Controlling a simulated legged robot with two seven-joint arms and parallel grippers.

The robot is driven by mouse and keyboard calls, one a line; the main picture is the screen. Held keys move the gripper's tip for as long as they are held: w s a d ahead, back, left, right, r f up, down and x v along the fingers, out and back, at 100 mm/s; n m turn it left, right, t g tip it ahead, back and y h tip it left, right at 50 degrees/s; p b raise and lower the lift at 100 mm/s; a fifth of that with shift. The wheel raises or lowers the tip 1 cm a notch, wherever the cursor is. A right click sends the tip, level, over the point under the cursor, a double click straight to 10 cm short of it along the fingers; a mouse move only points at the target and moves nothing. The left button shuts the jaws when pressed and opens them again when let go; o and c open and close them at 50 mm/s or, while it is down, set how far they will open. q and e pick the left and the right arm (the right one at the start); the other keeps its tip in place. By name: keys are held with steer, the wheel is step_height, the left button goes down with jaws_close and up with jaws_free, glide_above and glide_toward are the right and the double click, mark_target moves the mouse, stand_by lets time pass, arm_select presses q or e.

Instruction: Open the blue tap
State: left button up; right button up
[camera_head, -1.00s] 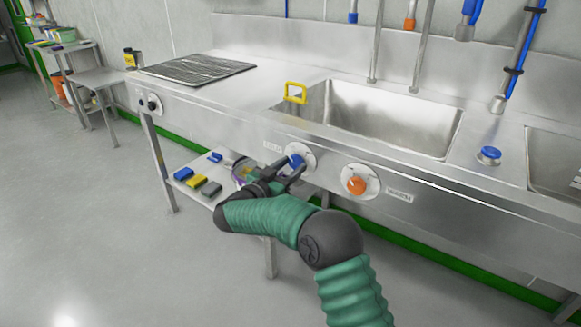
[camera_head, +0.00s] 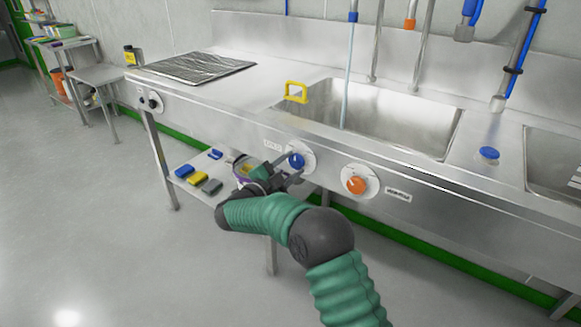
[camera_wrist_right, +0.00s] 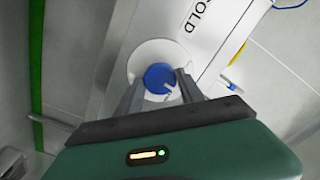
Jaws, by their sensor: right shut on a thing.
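The blue tap (camera_head: 296,161) is a round knob on a white disc on the front panel of the sink unit, beside a label. In the right wrist view the blue knob (camera_wrist_right: 160,78) sits between my fingers, and the label there reads "OLD" in part. My right gripper (camera_head: 289,173) is shut on the blue knob, with one finger on each side (camera_wrist_right: 158,88). A thin stream of water (camera_head: 346,90) runs from the blue-marked spout (camera_head: 353,16) into the sink. My left gripper is not in view.
An orange knob (camera_head: 357,185) sits right of the blue one. A yellow object (camera_head: 296,92) stands on the rim of the sink basin (camera_head: 400,118). Below is a shelf with several blocks (camera_head: 199,178). A blue round cap (camera_head: 489,153) lies on the counter at right.

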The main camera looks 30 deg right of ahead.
steer(key=m+b, duration=0.1)
steer(key=m, duration=0.2)
steer(key=shift+f+m, duration=0.15)
steer(key=shift+m, duration=0.25)
steer(key=m+b, duration=0.2)
steer(key=m, duration=0.2)
steer(key=shift+b, duration=0.35)
steer(key=o, duration=1.4)
